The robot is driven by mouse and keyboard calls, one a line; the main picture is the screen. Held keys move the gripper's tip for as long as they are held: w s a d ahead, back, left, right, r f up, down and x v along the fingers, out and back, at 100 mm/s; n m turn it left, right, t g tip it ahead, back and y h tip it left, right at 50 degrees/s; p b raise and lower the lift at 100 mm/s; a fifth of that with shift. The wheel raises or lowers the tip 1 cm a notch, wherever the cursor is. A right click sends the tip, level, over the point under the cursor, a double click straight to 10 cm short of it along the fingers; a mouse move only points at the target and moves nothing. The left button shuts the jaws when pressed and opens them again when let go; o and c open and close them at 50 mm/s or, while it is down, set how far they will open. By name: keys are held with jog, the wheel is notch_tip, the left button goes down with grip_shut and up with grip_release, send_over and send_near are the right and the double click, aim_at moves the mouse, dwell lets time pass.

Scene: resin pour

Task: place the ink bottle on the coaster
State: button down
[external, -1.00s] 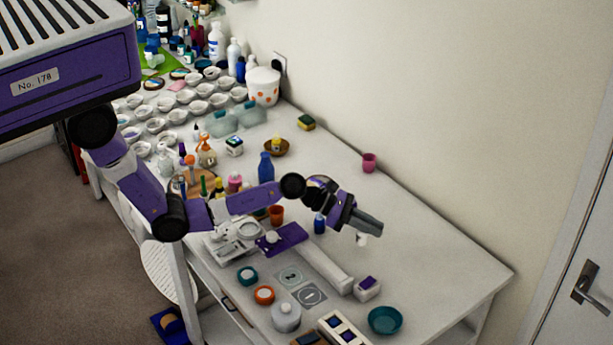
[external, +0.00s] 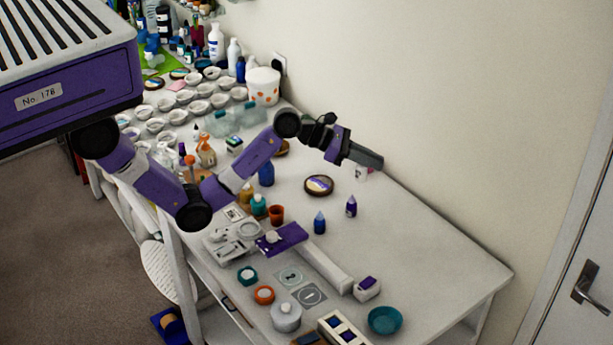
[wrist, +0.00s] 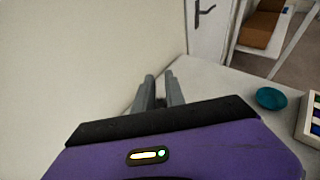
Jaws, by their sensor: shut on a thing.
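My gripper (external: 366,157) is raised above the back of the white table, near the wall. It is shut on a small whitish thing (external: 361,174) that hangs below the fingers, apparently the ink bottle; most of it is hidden.
A teal bowl (external: 384,320) and a white box (external: 367,288) are near the front. The table's right side is clear. The wall borders the back.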

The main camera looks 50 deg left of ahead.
jog(key=w+a+n+t+y+b, duration=0.1)
jog(key=w+a+b, duration=0.1)
jog(key=a, duration=0.4)
jog(key=w+a+n+t+y+b, duration=0.1)
jog(key=w+a, duration=0.2)
jog(key=a, duration=0.4)
jog(key=n+y+b, duration=0.2)
jog(key=n+y, duration=0.1)
send_over(327, 182)
notch_tip(327, 182, down, 14)
jog(key=r, duration=0.1)
jog(key=shift+t, duration=0.5)
jog(key=shift+f, duration=2.9)
jog(key=shift+f, duration=0.15)
jog(key=c, duration=1.4)
grip_release()
